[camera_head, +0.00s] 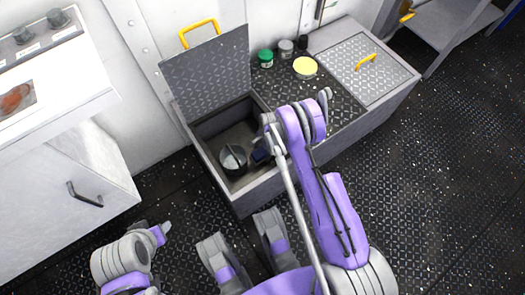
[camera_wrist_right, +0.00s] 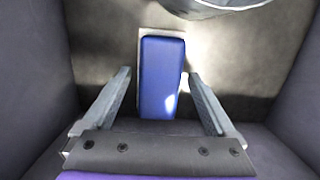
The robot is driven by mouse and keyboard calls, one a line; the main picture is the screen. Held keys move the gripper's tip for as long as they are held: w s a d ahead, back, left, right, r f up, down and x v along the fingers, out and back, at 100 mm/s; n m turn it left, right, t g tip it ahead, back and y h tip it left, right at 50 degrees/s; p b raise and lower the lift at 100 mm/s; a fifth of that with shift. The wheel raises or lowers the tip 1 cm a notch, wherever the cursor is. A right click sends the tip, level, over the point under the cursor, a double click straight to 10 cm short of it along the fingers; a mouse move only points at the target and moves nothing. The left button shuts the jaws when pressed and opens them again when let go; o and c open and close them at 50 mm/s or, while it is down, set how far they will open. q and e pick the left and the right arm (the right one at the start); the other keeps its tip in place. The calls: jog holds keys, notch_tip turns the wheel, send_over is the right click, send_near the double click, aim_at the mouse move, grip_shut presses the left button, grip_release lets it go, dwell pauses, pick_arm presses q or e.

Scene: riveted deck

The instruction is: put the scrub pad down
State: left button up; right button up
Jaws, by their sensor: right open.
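The scrub pad is a blue block with a pale edge; in the right wrist view (camera_wrist_right: 161,80) it lies on the floor of a grey compartment. In the head view the blue pad (camera_head: 261,155) shows in the open compartment of the chest (camera_head: 215,165), partly hidden by my right arm. My right gripper (camera_wrist_right: 160,95) is open, with one finger on each side of the pad and a gap on both sides. In the head view the right gripper (camera_head: 268,140) reaches down into the compartment. My left gripper (camera_head: 160,233) is low at the left, away from the chest; its jaws are unclear.
A round dark container with a light top (camera_head: 233,160) stands in the compartment beside the pad. The raised lid (camera_head: 207,70) stands behind. A green-lidded jar (camera_head: 266,58), a grey jar (camera_head: 286,48) and a yellow disc (camera_head: 305,67) are on the chest top. A closed hatch (camera_head: 345,68) lies right.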

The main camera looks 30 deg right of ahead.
jog(key=s+a+r+n+t+h+p, duration=0.1)
jog(key=s+r+n, duration=0.25)
jog(key=r, duration=1.35)
jog(key=s+a+r+n+t+p, duration=0.1)
jog(key=s+a+r+n+p, duration=0.2)
jog(key=r, duration=1.4)
jog(key=s+r+n+t, duration=0.1)
jog(key=s+r+n, duration=0.1)
jog(key=s, duration=0.4)
jog(key=s+a+r+n+b, duration=0.1)
jog(key=s+r+n, duration=0.1)
jog(key=s+n, duration=0.2)
jog(key=s+r+n+t, duration=0.1)
jog(key=s+r+n, duration=0.2)
jog(key=s, duration=0.4)
jog(key=shift+s+a+n+t+h, duration=0.15)
jog(key=shift+s+n+t+h, duration=0.2)
jog(key=shift+n+h, duration=0.1)
jog(key=shift+r, duration=0.1)
